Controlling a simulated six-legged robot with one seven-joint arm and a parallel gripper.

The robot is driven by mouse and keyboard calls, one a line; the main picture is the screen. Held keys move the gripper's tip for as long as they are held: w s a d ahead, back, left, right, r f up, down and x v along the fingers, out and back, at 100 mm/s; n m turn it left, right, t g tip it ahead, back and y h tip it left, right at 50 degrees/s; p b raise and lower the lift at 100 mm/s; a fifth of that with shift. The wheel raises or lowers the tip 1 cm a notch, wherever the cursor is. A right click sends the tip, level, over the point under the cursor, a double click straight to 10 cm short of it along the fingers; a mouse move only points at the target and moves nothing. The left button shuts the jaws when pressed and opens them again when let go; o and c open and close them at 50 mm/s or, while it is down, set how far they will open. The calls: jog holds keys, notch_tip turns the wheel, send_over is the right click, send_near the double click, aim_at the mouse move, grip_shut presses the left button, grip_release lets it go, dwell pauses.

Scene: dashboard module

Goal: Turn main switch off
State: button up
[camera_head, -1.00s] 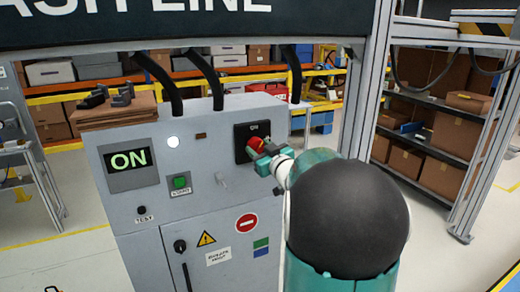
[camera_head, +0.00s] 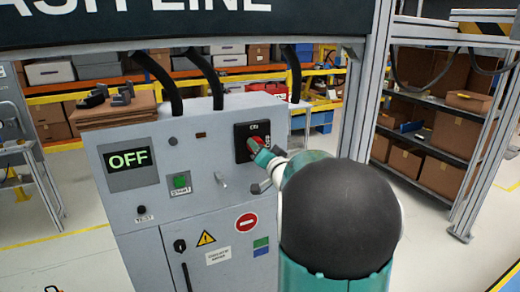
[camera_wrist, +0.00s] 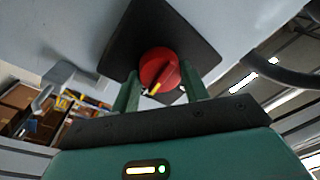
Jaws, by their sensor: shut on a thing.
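The main switch is a red rotary knob (camera_head: 255,146) on a black square plate (camera_head: 243,130) at the upper right of the grey cabinet's front. In the wrist view the red knob (camera_wrist: 160,70) has a yellow mark and sits between my two green fingers. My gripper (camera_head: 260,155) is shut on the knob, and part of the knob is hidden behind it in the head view. The cabinet's display (camera_head: 128,160) reads OFF in green. The round lamp (camera_head: 173,142) above the front panel's middle is dark.
A green button (camera_head: 180,181) and a black test button (camera_head: 142,210) are on the same front. A metal post (camera_head: 362,90) stands right of the cabinet. Black cables run above it.

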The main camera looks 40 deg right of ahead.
jog(key=shift+m, duration=0.7)
jog(key=o, duration=1)
jog(key=v, duration=1.4)
jog(key=shift+w+f, duration=0.1)
jog(key=shift+a, duration=0.1)
